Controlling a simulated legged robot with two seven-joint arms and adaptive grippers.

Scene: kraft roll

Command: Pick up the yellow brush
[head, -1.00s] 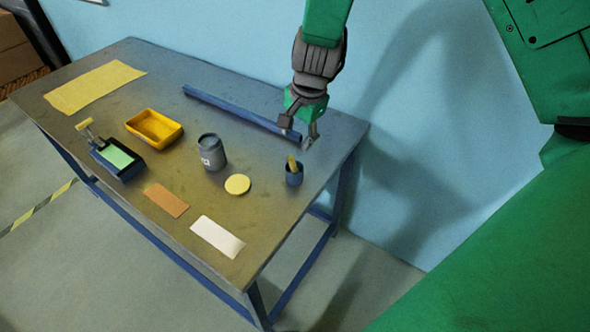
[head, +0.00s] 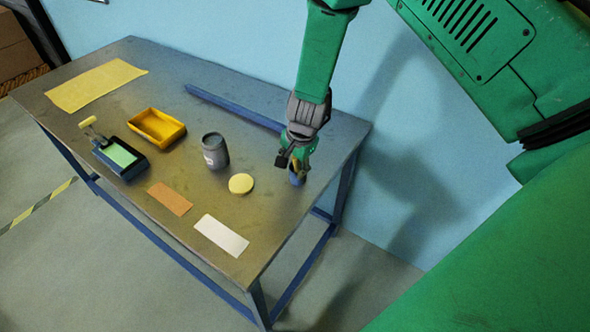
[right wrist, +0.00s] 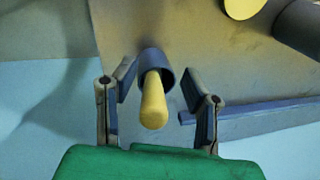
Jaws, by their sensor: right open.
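The yellow brush (right wrist: 153,100) stands handle up in a small blue cup (right wrist: 155,61) near the right end of the table. In the head view the blue cup (head: 297,179) is partly covered by my right gripper (head: 291,163), and little of the brush shows. In the right wrist view my right gripper (right wrist: 157,85) is open, with one finger on each side of the handle and a gap on both sides. Its fingers are not touching the brush. My left gripper is not in view.
On the table (head: 190,103) are a grey can (head: 215,151), a yellow disc (head: 241,183), a yellow tray (head: 157,127), a blue tray with a roller (head: 121,158), orange (head: 169,198) and white (head: 220,235) cards and a yellow sheet (head: 96,84). A blue bar (head: 232,107) lies behind.

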